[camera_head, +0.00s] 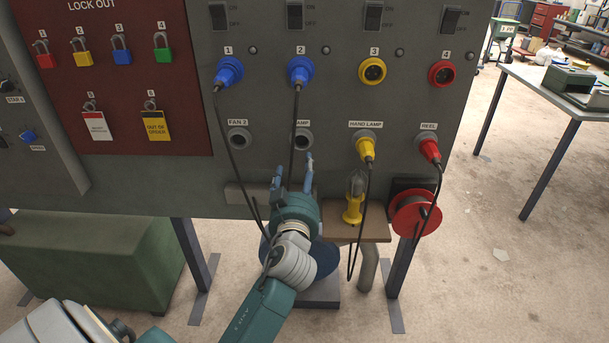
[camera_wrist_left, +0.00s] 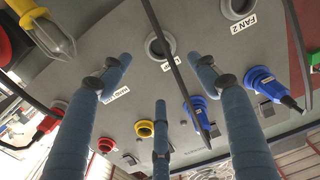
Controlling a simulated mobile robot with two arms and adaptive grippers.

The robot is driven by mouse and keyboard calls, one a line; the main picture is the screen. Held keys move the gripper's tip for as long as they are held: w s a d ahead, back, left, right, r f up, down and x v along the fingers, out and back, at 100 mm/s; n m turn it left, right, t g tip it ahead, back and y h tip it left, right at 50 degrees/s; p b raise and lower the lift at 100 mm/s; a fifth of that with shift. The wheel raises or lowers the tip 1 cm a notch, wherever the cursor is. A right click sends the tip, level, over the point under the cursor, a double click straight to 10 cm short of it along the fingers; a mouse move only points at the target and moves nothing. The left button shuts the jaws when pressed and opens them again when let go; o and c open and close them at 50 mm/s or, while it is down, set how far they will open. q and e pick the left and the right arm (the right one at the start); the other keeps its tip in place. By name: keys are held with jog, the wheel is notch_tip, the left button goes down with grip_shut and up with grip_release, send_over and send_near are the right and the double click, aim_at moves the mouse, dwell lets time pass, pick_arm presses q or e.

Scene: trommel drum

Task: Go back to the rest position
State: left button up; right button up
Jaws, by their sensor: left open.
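My left gripper (camera_head: 293,172) has its blue fingers spread and empty, in front of the lower part of the grey panel (camera_head: 330,95), below the empty holder marked "AMP" (camera_head: 302,140). In the left wrist view the open fingers (camera_wrist_left: 160,85) point toward the panel with nothing between them. A black cable crosses that view between the fingers; I cannot tell if it touches one. Blue plugs sit in socket 1 (camera_head: 229,71) and socket 2 (camera_head: 300,70), their cables hanging down past the gripper. My right gripper is not in view.
A yellow plug (camera_head: 366,149) and red plug (camera_head: 429,150) sit in lower holders. Sockets 3 (camera_head: 372,71) and 4 (camera_head: 441,73) are empty. A hand lamp (camera_head: 354,205) and red reel (camera_head: 415,213) are right of my arm.

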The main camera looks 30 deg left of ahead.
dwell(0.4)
pick_arm(q)
jog(key=d+f+m+g+h+p, duration=0.1)
jog(key=d+f+m+h+p, duration=0.15)
jog(key=f, duration=0.55)
jog(key=d+f+m+g+h+p, duration=0.1)
jog(key=d+f+g+h+p, duration=0.15)
jog(key=f, duration=0.55)
jog(key=s+d+f+m+g+h+p, duration=0.1)
jog(key=s+d+f+p, duration=0.2)
jog(key=f, duration=0.5)
jog(key=s+d+f+m+g+h+p, duration=0.1)
jog(key=s+d+f+m+g, duration=0.1)
jog(key=s+f, duration=0.5)
jog(key=s+d+f+m+g+h+p, duration=0.1)
jog(key=s+d+f+g+p, duration=0.25)
jog(key=s+f, duration=1)
jog(key=s+f+g+p, duration=0.2)
jog(key=s, duration=1.2)
jog(key=s+f+m+g+h+p, duration=0.1)
jog(key=s+f+g+p, duration=0.1)
jog(key=s, duration=1.1)
jog(key=shift+s+d+f+p, duration=0.4)
jog(key=shift+d+f+p, duration=0.05)
jog(key=shift+f, duration=0.35)
